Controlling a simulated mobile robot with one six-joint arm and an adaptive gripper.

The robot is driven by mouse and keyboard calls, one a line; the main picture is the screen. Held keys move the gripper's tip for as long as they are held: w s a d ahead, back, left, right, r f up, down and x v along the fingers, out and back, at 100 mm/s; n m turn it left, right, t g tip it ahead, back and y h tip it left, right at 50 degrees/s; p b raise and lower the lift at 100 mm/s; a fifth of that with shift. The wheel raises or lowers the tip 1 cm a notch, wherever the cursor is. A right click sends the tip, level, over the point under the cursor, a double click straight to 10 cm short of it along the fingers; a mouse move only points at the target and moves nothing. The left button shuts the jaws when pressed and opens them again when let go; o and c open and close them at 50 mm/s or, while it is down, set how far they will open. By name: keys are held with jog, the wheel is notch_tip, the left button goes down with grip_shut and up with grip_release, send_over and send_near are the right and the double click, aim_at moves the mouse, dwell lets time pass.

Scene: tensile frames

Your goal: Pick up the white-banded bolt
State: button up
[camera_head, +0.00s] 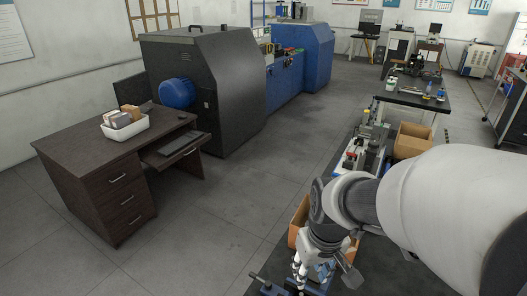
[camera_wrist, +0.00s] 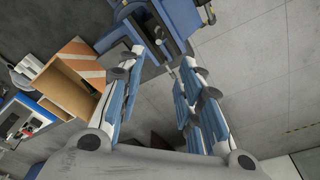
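My gripper (camera_head: 312,277) points down at the lower right of the head view, over a dark bench top. In the wrist view my gripper (camera_wrist: 159,65) has its two blue-padded fingers apart, with nothing seen between them. A blue vise-like fixture (camera_wrist: 162,28) lies just beyond the fingertips at the top of the wrist view. Part of a blue fixture (camera_head: 272,289) also shows beside the gripper at the bottom of the head view. I cannot make out a white-banded bolt in either view; the gripper and arm hide part of the bench.
An open cardboard box (camera_wrist: 68,84) lies left of the fingers in the wrist view. Behind my arm, the bench holds small equipment and another cardboard box (camera_head: 413,138). A dark desk (camera_head: 85,150) bears a white tray (camera_head: 125,133) of small boxes. The middle floor is clear.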

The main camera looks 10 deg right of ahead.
aim_at(302, 295)
jog(key=f+b, duration=0.1)
jog(key=f, duration=0.3)
jog(key=w+f+b, duration=0.1)
jog(key=f, duration=0.4)
jog(key=w+f+b, duration=0.1)
jog(key=f+b, duration=0.1)
jog(key=f, duration=0.3)
jog(key=shift+w+f, duration=0.1)
jog(key=shift+f, duration=0.05)
jog(key=shift+c, duration=0.2)
grip_shut()
